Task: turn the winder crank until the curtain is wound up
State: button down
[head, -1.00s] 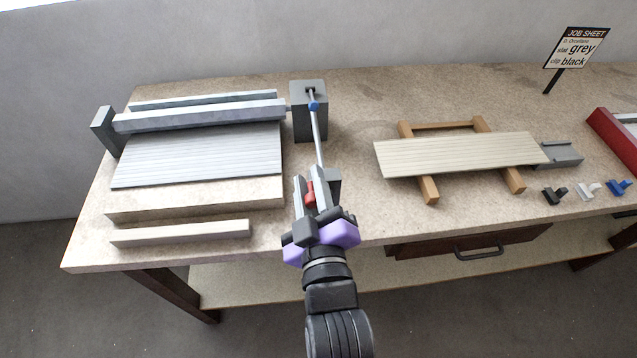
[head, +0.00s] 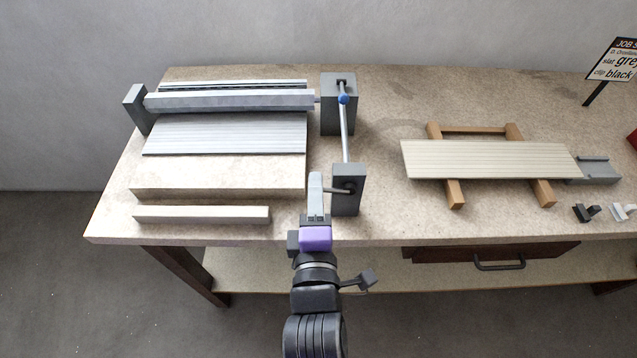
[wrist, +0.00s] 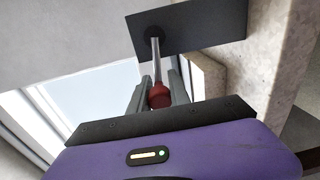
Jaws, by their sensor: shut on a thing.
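The curtain (head: 225,136), a grey slatted sheet, lies on the bench's pale raised board, its far edge under the grey roller (head: 230,101). The winder has a rear grey block (head: 338,112), a blue joint (head: 343,99), a slanting rod (head: 346,138) and a front dark grey block (head: 348,200). A short crank arm leaves the front block's pivot toward my gripper (head: 317,190). In the wrist view, the crank's red knob (wrist: 160,96) sits between the fingers of my gripper (wrist: 160,88), which is shut on it. The knob is hidden in the head view.
A pale bar (head: 201,214) lies along the bench's front edge. To the right, a cream slatted panel (head: 490,159) rests on a wooden frame (head: 455,195), with a grey tray (head: 592,171) and small clips (head: 586,213). A drawer handle (head: 498,265) projects below the bench top.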

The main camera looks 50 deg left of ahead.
jog(key=shift+f+n+p, duration=0.3)
jog(key=shift+f+n, duration=0.25)
jog(key=shift+n, duration=0.35)
jog(key=shift+f+n+p, duration=0.3)
jog(key=shift+f+n, duration=0.25)
jog(key=shift+n, duration=0.35)
jog(key=c, duration=1.2)
grip_release()
jog(key=shift+r, duration=0.1)
jog(key=v, duration=0.8)
